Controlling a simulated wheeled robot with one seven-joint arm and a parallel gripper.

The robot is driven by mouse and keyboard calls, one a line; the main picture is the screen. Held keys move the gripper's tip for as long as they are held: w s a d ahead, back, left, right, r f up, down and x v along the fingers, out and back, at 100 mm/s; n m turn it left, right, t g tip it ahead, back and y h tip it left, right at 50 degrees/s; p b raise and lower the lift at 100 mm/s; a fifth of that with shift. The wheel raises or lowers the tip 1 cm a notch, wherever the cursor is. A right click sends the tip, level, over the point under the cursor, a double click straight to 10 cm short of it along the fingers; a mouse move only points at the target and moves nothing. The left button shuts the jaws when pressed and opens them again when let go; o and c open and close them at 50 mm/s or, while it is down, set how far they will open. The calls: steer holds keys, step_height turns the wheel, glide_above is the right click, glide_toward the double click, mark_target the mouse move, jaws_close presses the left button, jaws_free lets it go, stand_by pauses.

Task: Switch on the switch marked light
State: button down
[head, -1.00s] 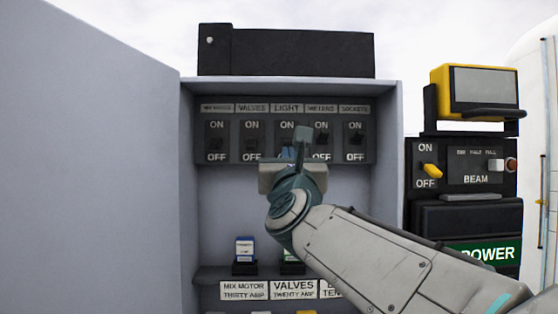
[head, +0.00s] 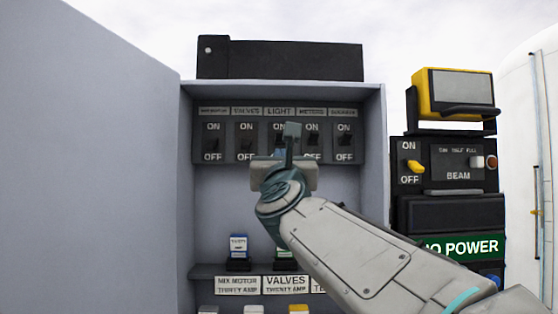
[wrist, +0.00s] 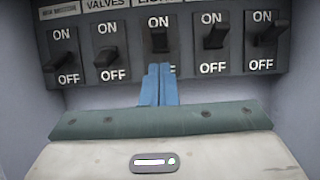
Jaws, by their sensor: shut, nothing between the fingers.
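The switch marked light (head: 279,128) is the middle one of a row in the grey cabinet, under a "LIGHT" label. My wrist partly covers it in the head view. In the wrist view its dark lever (wrist: 158,40) shows below "ON"; I cannot tell clearly which way it is set. My gripper (wrist: 158,68) is shut and empty, its blue fingers together just below that lever and over most of the "OFF" mark. I cannot tell whether the fingertips touch the lever. The gripper also shows in the head view (head: 279,152), mostly hidden behind my wrist.
The valves switch (wrist: 107,57) and the meters switch (wrist: 215,38) flank it closely. A shelf (head: 210,271) with small labelled blocks lies below. The open cabinet door (head: 90,160) stands at left. A yellow lamp (head: 455,92) on a black beam unit stands at right.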

steer(key=s, duration=1)
steer(key=shift+s+d+r, duration=0.2)
steer(key=shift+s+r, duration=0.1)
steer(key=shift+r, duration=0.05)
step_height(320, 180, down, 31)
steer(key=d+n+g+y, duration=0.3)
steer(key=n+g, duration=0.7)
steer(key=n, duration=1.4)
steer(key=s+d+f+n+g+h, duration=0.2)
steer(key=s+d+f+n+g, duration=0.3)
steer(key=s+f, duration=0.3)
steer(key=s+d+f+n+g+h, duration=0.1)
steer(key=s+d+f+n+g, duration=0.3)
steer(key=f, duration=1.2)
steer(key=s+d+n, duration=0.1)
steer(key=s+n, duration=0.1)
steer(key=s, duration=0.2)
steer(key=shift+d+f+g+h, duration=0.15)
steer(key=shift+d+g+h, duration=0.25)
steer(key=shift+w, duration=0.1)
